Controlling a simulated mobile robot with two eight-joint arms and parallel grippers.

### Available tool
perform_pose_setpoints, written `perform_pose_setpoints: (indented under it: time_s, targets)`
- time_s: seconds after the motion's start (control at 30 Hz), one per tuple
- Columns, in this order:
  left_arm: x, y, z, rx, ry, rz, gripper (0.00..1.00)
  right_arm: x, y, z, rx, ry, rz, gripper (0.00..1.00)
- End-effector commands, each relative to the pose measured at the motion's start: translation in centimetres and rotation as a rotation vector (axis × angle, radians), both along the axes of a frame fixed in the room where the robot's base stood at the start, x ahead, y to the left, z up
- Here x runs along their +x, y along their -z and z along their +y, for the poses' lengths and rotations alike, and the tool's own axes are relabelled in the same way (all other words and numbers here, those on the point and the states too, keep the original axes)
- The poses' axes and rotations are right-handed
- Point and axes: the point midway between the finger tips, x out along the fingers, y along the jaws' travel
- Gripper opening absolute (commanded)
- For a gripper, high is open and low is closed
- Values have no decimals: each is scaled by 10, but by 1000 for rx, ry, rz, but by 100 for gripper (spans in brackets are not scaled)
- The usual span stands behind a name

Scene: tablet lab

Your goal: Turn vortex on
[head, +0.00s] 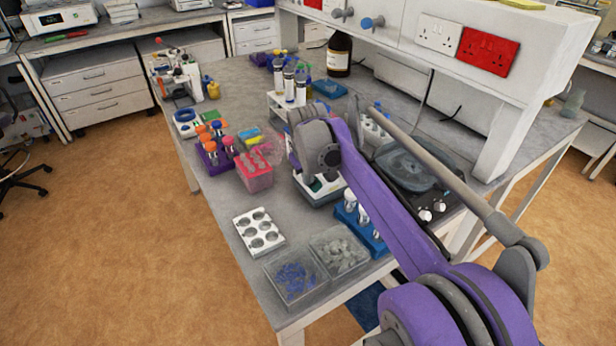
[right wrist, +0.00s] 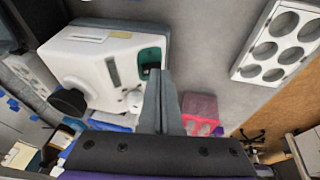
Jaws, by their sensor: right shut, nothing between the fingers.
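The vortex (right wrist: 100,72) is a white box with a black cup on top and a dark teal recessed panel (right wrist: 150,58) on one face. In the head view the vortex (head: 313,192) is partly hidden behind my right arm. My right gripper (right wrist: 157,74) is shut and empty, with its fingertips in front of the teal panel and overlapping its lower edge in the right wrist view. I cannot tell whether they touch it. The switch itself is too small to make out. My left gripper is not in view.
A white plate with six holes (head: 258,234), two clear bins of tips (head: 292,282) and a blue tube rack (head: 372,236) stand near the front. A pink rack (head: 256,178) is left of the vortex. A hotplate (head: 415,168) is behind my right arm.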

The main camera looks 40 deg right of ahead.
Motion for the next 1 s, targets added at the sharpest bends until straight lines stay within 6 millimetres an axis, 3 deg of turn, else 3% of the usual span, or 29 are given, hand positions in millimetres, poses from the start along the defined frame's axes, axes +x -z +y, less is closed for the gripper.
perform_pose_setpoints:
  time_s: [1.0]
  targets:
    - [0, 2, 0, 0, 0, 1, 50, 1, 14, 14, 0, 0, 1, 0]
